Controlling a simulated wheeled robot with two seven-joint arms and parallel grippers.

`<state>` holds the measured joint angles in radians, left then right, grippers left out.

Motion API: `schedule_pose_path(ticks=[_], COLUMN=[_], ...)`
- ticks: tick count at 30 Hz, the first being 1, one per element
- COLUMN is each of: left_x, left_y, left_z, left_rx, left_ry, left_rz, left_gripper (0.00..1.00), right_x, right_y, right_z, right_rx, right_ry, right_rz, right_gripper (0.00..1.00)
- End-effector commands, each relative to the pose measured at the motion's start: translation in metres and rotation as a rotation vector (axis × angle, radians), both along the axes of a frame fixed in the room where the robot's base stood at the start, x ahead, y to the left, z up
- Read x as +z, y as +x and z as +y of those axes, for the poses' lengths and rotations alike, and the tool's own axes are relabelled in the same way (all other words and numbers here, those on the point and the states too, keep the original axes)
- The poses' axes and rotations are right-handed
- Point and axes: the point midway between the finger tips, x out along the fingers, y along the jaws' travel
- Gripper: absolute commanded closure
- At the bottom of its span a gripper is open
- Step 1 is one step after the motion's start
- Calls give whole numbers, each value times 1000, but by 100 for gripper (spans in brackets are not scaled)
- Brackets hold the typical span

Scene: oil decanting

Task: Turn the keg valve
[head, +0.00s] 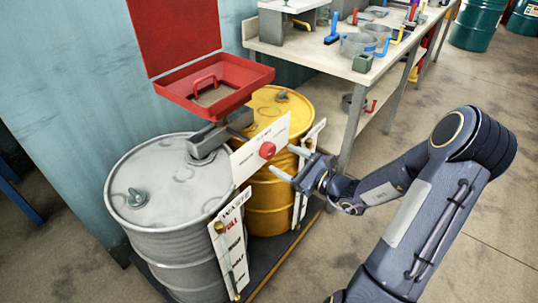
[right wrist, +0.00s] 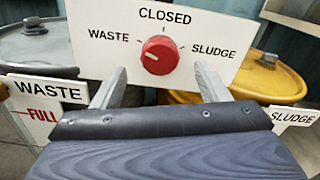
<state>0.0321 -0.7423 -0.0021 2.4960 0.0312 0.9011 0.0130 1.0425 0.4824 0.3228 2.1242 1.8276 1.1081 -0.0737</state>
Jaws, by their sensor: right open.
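The valve is a red round knob (head: 267,150) on a white panel (head: 247,161) in front of the drums. In the right wrist view the knob (right wrist: 160,55) sits in the middle of the panel (right wrist: 225,68), under CLOSED, between WASTE at left and SLUDGE at right. A pale mark on the knob shows on its left, WASTE side. My right gripper (head: 285,161) is open and empty just right of the knob in the head view. In the wrist view its fingers (right wrist: 162,76) stand apart, below and either side of the knob, not gripping it. My left gripper is out of view.
A grey drum (head: 165,225) and a yellow drum (head: 270,205) stand behind the panel, each with a white level gauge. An open red box (head: 214,100) sits above them. A workbench (head: 300,50) with tools stands behind. Floor at right is clear beyond my arm.

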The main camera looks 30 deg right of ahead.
Motion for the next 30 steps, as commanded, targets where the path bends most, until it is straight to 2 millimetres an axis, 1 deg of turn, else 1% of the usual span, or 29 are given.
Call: schedule_pose_path(ticks=[1, 3, 9, 13, 20, 23, 30], left_x=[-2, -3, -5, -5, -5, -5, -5], left_y=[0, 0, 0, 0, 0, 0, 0], left_z=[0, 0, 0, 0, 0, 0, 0], left_rx=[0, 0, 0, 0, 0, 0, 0], left_ry=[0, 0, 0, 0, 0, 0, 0], left_rz=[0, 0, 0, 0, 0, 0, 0], left_gripper=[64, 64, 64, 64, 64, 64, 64], right_x=[-1, -1, -1, 0, 0, 0, 0], right_y=[9, 19, 43, 49, 50, 49, 49], right_z=[4, 9, 18, 21, 21, 21, 21], right_rx=[3, 3, 4, 2, 2, 2, 2], right_ry=[0, 1, -1, -1, -1, -1, -1], right_rz=[-1, -1, 0, 0, 1, 1, 1], right_gripper=[32, 32, 32, 32, 32, 42, 74])
